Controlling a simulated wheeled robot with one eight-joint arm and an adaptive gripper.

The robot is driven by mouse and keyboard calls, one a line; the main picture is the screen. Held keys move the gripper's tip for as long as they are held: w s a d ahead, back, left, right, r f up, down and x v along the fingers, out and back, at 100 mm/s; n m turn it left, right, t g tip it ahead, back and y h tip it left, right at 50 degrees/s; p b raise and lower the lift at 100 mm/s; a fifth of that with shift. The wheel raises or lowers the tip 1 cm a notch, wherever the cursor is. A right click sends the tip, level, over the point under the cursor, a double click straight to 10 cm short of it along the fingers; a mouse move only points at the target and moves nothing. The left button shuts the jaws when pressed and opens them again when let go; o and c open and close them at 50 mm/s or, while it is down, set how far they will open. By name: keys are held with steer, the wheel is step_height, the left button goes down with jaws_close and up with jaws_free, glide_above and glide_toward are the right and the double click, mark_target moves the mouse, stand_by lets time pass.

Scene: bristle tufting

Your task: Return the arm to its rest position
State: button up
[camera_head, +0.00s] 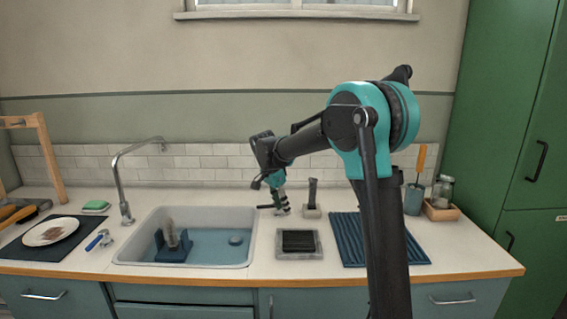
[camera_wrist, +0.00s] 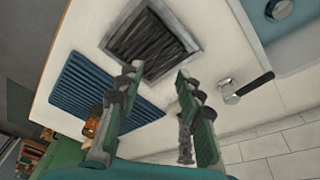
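My gripper (camera_head: 281,211) hangs at the end of my raised, bent arm, over the back of the counter between the sink and a dark upright handle in a small pale base (camera_head: 312,203).
The sink (camera_head: 128,252) holds blue water, a blue block with a brush-like piece, and a drain. A blue ribbed mat (camera_head: 345,240) lies to the right, partly behind my arm. A dark mat with a plate (camera_head: 50,231) is far left. A green cabinet (camera_head: 500,120) stands right.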

steer(key=s+d+f+n+t+y, duration=0.1)
steer(key=s+d+f+n, duration=0.15)
steer(key=s+d, duration=0.45)
steer(key=s+d+f+n+y, duration=0.1)
steer(key=s+d+f+n, duration=0.15)
steer(key=s+d, duration=0.45)
steer(key=s+d+f+n+t, duration=0.1)
steer(key=s+d+f+n, duration=0.1)
steer(key=s, duration=0.6)
steer(key=s+d+f+n+t, duration=0.1)
steer(key=s+d+f+n, duration=0.2)
steer(key=s+f, duration=0.3)
steer(key=shift+s+d+n+y, duration=0.35)
steer(key=shift+s+n, duration=0.25)
steer(key=shift+s, duration=0.5)
